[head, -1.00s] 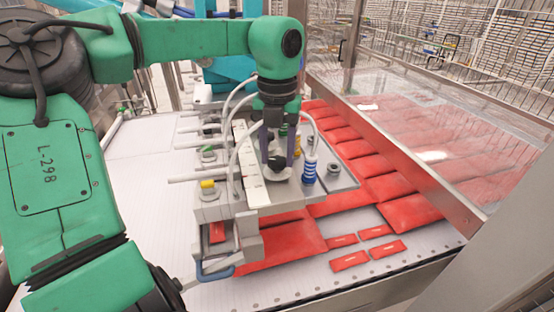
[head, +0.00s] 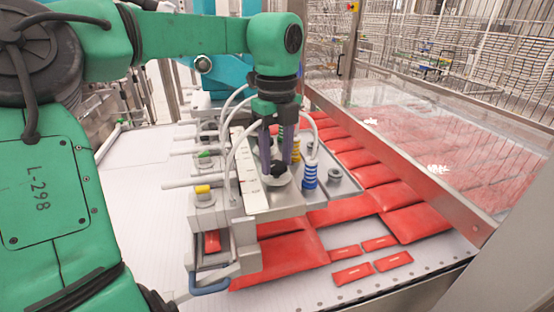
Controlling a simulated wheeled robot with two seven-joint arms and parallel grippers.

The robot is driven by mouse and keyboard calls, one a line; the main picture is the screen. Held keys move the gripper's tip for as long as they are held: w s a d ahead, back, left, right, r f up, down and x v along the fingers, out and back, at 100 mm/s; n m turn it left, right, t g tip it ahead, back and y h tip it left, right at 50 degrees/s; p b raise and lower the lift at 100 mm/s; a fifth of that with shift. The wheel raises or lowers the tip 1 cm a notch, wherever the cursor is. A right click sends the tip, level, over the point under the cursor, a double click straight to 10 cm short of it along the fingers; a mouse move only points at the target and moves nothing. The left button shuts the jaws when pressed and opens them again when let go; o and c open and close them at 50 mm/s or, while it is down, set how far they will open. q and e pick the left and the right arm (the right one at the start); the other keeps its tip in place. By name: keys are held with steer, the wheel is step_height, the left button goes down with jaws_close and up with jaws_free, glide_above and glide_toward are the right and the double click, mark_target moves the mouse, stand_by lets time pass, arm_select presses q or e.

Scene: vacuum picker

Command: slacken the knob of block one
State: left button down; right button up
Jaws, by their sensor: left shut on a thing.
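My left gripper (head: 278,160) points straight down over the vacuum picker's grey plate (head: 318,192). Its two purple-grey fingers are shut on a black knob (head: 278,168), which sits on a pale round base. The fingers partly hide the knob, and I cannot read any mark that tells which block it belongs to. A white ruler strip (head: 254,188) runs along the plate just left of the knob. A blue-and-white ribbed suction cup (head: 309,176) stands close to the right of the fingers, and a yellow one (head: 296,150) is behind them. My right gripper is not in view.
White hoses loop around the gripper. A yellow-topped fitting (head: 203,190) and a blue handle (head: 209,284) are at the plate's left front. Red packets (head: 350,207) lie below and right of the plate. A metal rail (head: 400,165) with a clear panel bounds the right side.

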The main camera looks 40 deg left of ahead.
mark_target(276, 164)
arm_select(q)
steer(key=shift+n, duration=0.6)
steer(key=shift+r, duration=0.1)
steer(key=shift+c, duration=1.5)
jaws_free()
steer(key=shift+a, duration=0.15)
step_height(276, 164, up, 14)
steer(key=p, duration=0.2)
steer(key=shift+r, duration=0.2)
